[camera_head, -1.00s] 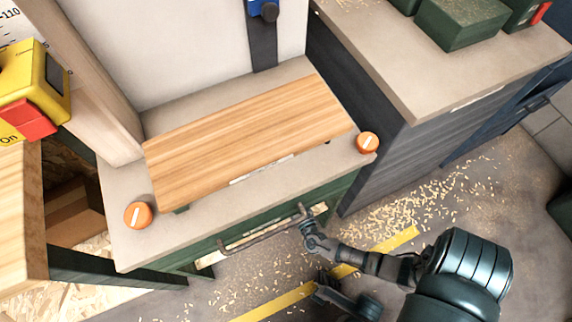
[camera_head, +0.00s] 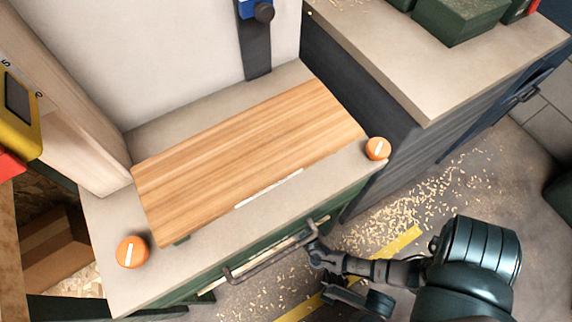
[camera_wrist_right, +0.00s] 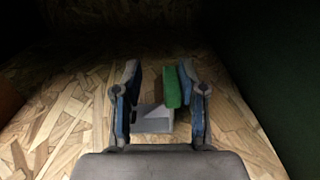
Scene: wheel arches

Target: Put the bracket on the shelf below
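In the right wrist view, a grey angular piece (camera_wrist_right: 152,122), which looks like the bracket, lies on a chipboard floor (camera_wrist_right: 68,100). A green block (camera_wrist_right: 171,86) and a darker brown piece stand just beyond it. My right gripper (camera_wrist_right: 158,70) is open, with blue fingers on either side of these pieces. The right finger is very close to the green block; I cannot tell whether they touch. In the head view, my dark arm (camera_head: 465,255) comes in from the lower right to the bench front, and its fingertips are not clear. My left gripper is not in view.
A wooden board (camera_head: 250,155) lies on the bench top, with orange knobs (camera_head: 131,252) (camera_head: 377,149) near its front corners. A grey handle bar (camera_head: 265,262) runs along the bench's green front. The wrist view's enclosure is dark, with a dark green wall (camera_wrist_right: 262,75) at right.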

